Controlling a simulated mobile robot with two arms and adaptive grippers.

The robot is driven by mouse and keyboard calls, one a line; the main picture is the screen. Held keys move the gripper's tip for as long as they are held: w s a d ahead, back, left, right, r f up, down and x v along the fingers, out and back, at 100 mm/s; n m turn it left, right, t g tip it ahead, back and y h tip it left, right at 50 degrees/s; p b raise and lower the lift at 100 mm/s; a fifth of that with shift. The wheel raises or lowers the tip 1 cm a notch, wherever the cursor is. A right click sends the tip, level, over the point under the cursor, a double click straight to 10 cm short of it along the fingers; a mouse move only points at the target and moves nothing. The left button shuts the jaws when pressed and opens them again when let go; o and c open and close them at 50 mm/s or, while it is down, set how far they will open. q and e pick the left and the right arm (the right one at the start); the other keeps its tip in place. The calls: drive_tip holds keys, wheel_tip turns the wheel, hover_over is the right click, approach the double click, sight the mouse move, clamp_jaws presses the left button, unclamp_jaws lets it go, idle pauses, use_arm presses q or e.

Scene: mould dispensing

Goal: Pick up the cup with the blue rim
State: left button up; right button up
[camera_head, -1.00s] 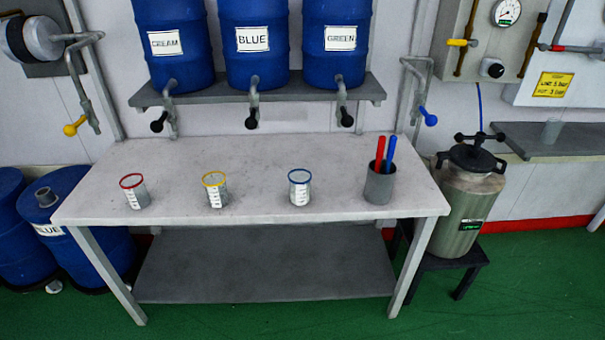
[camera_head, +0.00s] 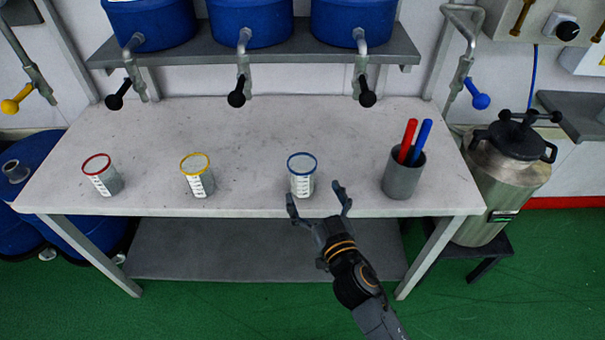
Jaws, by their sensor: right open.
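The cup with the blue rim (camera_head: 302,183) stands upright on the table, right of the middle. It is clear with white markings. My right gripper (camera_head: 318,198) is open and empty at the table's front edge. Its two fingers point toward the cup, one finger low in front of it and the other to its right. The cup is not held; whether a finger touches it I cannot tell. My left gripper is not in view.
A yellow-rimmed cup (camera_head: 198,180) and a red-rimmed cup (camera_head: 105,181) stand to the left on the table (camera_head: 250,130). A grey holder (camera_head: 402,182) with a red and a blue stick stands to the right. Taps with black handles hang above the back of the table.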

sight(306, 176)
drive_tip(key=x, duration=0.3)
drive_tip(key=shift+w, duration=0.1)
drive_tip(key=shift+w+a, duration=0.15)
drive_tip(key=shift+w, duration=0.35)
drive_tip(key=shift+w+r, duration=0.1)
drive_tip(key=shift+w, duration=0.2)
drive_tip(key=x, duration=0.3)
drive_tip(key=shift+w+a+p, duration=0.1)
drive_tip(key=shift+w+p, duration=0.2)
drive_tip(key=shift+p, duration=0.1)
drive_tip(key=shift+w+a, duration=0.15)
drive_tip(key=shift+w, duration=0.25)
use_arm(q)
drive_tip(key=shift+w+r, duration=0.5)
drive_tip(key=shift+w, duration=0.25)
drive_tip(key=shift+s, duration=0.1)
use_arm(e)
drive_tip(key=shift+c, duration=1.4)
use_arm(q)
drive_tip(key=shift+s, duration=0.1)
use_arm(e)
drive_tip(key=c, duration=1.1)
